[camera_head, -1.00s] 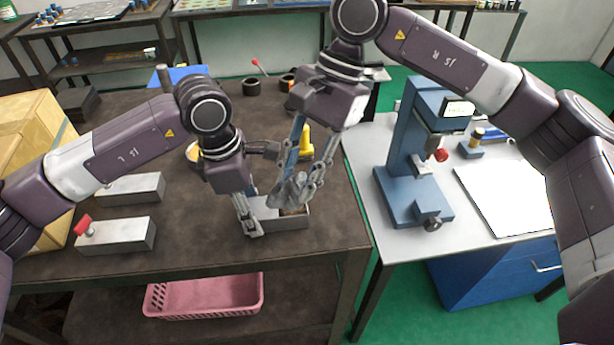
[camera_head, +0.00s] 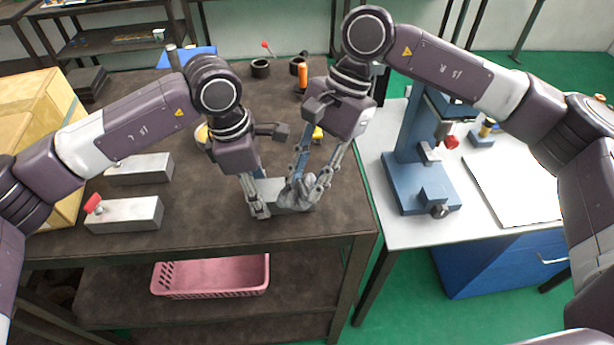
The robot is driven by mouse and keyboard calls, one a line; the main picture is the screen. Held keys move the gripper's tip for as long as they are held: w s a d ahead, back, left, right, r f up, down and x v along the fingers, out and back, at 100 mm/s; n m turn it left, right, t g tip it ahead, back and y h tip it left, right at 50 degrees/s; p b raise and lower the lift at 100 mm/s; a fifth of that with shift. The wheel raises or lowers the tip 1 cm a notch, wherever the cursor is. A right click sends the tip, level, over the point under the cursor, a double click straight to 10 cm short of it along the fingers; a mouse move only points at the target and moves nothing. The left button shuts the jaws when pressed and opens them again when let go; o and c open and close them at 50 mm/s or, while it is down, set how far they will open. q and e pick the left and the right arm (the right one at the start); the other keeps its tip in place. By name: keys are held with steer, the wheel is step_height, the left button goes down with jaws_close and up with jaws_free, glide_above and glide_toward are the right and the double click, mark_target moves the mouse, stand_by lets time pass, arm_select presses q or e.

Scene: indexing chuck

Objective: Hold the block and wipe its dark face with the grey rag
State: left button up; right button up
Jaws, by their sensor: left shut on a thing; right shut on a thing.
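A light grey metal block (camera_head: 270,190) sits on the dark workbench near its front right. My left gripper (camera_head: 260,212) is shut on the block at its left end. My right gripper (camera_head: 300,195) is shut on the crumpled grey rag (camera_head: 296,194). The rag lies against the top of the block at its right part. The rag and the fingers cover most of the block's dark face, so I cannot tell how much of that face is clean.
Two other metal blocks lie on the left of the bench (camera_head: 210,235); the nearer block (camera_head: 125,214) has a red knob. A cardboard box (camera_head: 40,130) stands at the far left. A blue press (camera_head: 415,160) stands on the right table. A pink basket (camera_head: 210,275) is on the shelf below.

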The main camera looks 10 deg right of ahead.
steer(key=shift+f, duration=1)
stand_by(0.3)
steer(key=shift+w, duration=2.05)
steer(key=shift+w+f, duration=0.15)
steer(key=shift+w, duration=1.1)
steer(key=shift+s, duration=3.35)
steer(key=shift+r, duration=0.25)
steer(key=shift+r, duration=2.95)
steer(key=shift+c, duration=0.2)
